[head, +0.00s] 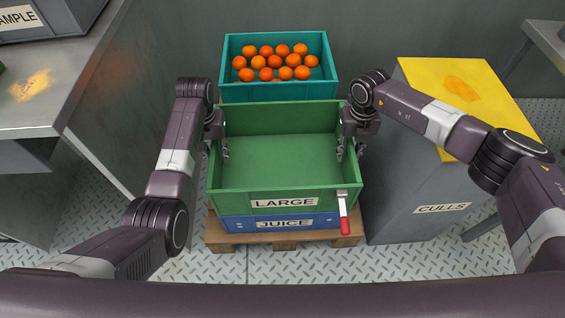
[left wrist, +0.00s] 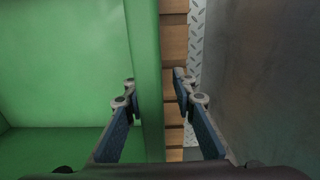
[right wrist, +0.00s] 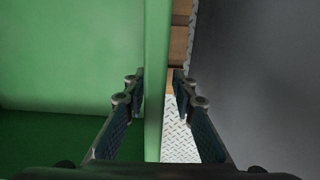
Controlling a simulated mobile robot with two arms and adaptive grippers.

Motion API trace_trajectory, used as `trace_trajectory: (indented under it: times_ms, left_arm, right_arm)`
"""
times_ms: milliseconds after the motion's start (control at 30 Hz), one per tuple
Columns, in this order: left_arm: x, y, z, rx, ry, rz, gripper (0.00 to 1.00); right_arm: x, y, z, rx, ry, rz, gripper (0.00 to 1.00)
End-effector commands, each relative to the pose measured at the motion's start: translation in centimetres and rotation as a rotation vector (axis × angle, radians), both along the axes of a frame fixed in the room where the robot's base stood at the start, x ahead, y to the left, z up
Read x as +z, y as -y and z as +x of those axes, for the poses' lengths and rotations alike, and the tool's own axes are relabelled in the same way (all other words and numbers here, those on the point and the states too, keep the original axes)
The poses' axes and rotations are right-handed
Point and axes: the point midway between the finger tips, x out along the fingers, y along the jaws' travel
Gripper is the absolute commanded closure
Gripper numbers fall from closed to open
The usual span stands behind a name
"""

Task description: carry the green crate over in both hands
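The green crate (head: 280,160), labelled LARGE, is empty and sits on top of the blue JUICE crate (head: 237,224). My left gripper (head: 221,148) is at its left wall, and my right gripper (head: 348,148) is at its right wall. In the left wrist view, the open fingers (left wrist: 156,88) straddle the green wall (left wrist: 145,50), one inside and one outside, with a gap on the outer side. In the right wrist view, the open fingers (right wrist: 159,88) straddle the other wall (right wrist: 157,40) in the same way, also with a small outer gap.
The crates stand on a wooden pallet (head: 285,238). A red-handled tool (head: 343,212) hangs on the green crate's front right. A teal crate of oranges (head: 233,92) is behind. A grey CULLS bin (head: 400,215) with a yellow top stands right; a metal bench (head: 75,75) is left.

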Motion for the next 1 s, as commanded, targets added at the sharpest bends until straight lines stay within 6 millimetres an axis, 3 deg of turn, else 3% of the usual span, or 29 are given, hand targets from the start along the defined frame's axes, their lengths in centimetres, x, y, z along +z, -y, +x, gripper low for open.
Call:
trace_trajectory:
  times_ms: [367, 600, 1000]
  left_arm:
    - [-0.45, 0.02, 0.01, 0.000, 0.001, 0.000, 0.75]
    - [-0.42, 0.00, 0.01, 0.000, 0.001, 0.000, 1.00]
    - [-0.34, -0.24, 0.07, 0.003, 0.002, 0.003, 1.00]
  right_arm:
    - [-0.45, 0.00, -0.03, 0.001, 0.000, -0.001, 0.75]
    - [-0.42, 0.04, -0.01, 0.000, 0.000, -0.001, 1.00]
    - [-0.41, 0.27, 0.02, -0.003, 0.000, -0.004, 1.00]
